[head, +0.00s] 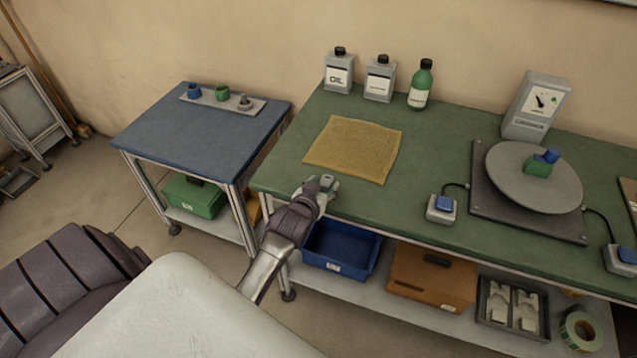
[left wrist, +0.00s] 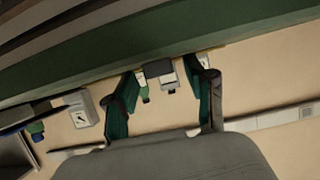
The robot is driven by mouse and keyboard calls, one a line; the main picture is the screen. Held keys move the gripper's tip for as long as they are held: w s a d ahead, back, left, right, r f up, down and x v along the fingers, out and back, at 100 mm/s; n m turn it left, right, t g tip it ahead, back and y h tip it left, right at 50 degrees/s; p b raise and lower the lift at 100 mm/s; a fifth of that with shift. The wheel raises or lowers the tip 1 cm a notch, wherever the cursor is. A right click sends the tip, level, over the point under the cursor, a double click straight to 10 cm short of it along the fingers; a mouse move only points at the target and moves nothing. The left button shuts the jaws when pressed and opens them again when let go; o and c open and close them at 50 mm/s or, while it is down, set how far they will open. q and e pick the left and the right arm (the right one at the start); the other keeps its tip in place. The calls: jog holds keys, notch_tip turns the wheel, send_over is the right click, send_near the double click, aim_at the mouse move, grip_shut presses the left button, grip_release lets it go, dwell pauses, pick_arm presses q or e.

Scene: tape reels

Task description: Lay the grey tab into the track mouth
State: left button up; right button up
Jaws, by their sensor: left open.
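A small grey piece (head: 327,181), which looks like the grey tab, is at the front left edge of the green bench (head: 390,205). My left gripper (head: 322,190) is open around it, with a finger on either side. In the left wrist view the two fingers (left wrist: 163,100) stand wide apart, and a dark grey block (left wrist: 158,69) shows between them near the bench edge. I cannot tell whether the fingers touch it. I cannot make out the track mouth for certain. My right gripper is not in view.
A tan mat (head: 353,149) lies behind the gripper, with bottles (head: 379,80) at the back. A turntable (head: 534,190) holding a blue and green piece (head: 540,165) is at right. A blue table (head: 195,135) carries a strip with small parts. A blue bin (head: 340,250) sits below.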

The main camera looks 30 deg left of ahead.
pick_arm(q)
jog(key=v, duration=1.2)
jog(key=shift+b, duration=0.35)
jog(key=s+d+f+m+g+h, duration=0.1)
jog(key=s+d+f+g, duration=0.15)
jog(key=f, duration=0.75)
jog(key=s+d+f+m+g+h, duration=0.1)
jog(key=s+d+f, duration=0.15)
jog(key=f, duration=0.65)
jog(key=s+d+f+m+g+h, duration=0.1)
jog(key=s+d+f+g, duration=0.15)
jog(key=f, duration=0.75)
jog(key=s+d+f+m+g, duration=0.1)
jog(key=s+f+g, duration=0.1)
jog(key=s+f, duration=0.9)
jog(key=shift+s+f, duration=0.25)
jog(key=shift+s, duration=0.25)
jog(key=shift+o, duration=0.7)
jog(key=s+f+g, duration=0.2)
jog(key=s+f, duration=0.1)
jog(key=s, duration=0.5)
jog(key=s+a+f+m+g, duration=0.1)
jog(key=s+f, duration=0.3)
jog(key=s, duration=0.5)
jog(key=shift+f+g, duration=0.2)
jog(key=shift+g, duration=0.3)
